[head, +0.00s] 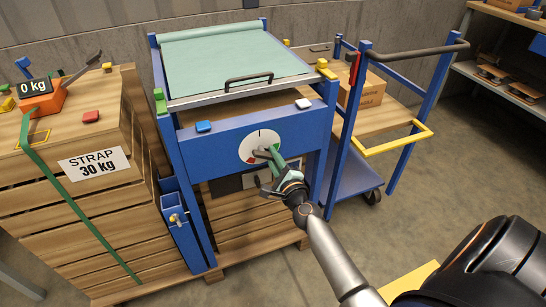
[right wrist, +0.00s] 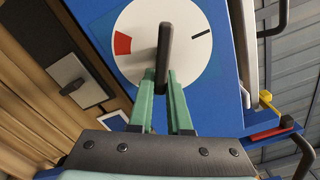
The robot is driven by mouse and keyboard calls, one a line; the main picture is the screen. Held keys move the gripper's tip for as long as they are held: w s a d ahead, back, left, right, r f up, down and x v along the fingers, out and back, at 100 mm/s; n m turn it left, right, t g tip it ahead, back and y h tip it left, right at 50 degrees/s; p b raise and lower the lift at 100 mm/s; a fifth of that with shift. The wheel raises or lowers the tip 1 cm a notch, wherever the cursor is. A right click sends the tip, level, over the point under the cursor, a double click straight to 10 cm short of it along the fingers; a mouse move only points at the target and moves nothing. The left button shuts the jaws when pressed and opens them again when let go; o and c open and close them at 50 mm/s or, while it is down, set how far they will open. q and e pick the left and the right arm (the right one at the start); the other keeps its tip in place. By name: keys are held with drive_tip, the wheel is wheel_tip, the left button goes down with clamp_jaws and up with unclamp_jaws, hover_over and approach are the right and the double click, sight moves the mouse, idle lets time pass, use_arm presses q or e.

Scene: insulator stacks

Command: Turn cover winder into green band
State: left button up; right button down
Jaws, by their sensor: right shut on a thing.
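The cover winder is a white round dial (head: 249,149) with a dark bar handle, on the blue front panel of the cover frame. My right gripper (head: 268,155) is at the dial, with its green fingertips shut on the handle. In the right wrist view the dark handle (right wrist: 165,45) stands between the fingertips (right wrist: 164,88), in front of the dial (right wrist: 188,38). A red sector shows on the dial's left there, and a black tick on its right. My left gripper is not in view.
A pale green cover sheet (head: 230,62) lies on top of the blue frame. A wooden crate (head: 55,215) with a strap and an orange scale (head: 42,98) stands at left. A blue cart (head: 352,178) with a cardboard box stands at right.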

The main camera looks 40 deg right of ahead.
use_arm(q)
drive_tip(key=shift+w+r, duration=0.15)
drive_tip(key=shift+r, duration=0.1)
use_arm(e)
drive_tip(key=c, duration=1.2)
unclamp_jaws()
drive_tip(key=shift+c, duration=0.2)
drive_tip(key=o, duration=0.3)
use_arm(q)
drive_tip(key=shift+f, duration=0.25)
use_arm(e)
drive_tip(key=shift+o, duration=0.4)
drive_tip(key=shift+s, duration=0.1)
use_arm(q)
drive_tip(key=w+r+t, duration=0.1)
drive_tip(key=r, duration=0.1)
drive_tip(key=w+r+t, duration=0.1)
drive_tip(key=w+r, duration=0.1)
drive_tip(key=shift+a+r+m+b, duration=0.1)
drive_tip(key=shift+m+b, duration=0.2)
drive_tip(key=shift+b, duration=0.1)
use_arm(e)
drive_tip(key=v, duration=1.2)
drive_tip(key=shift+s, duration=0.2)
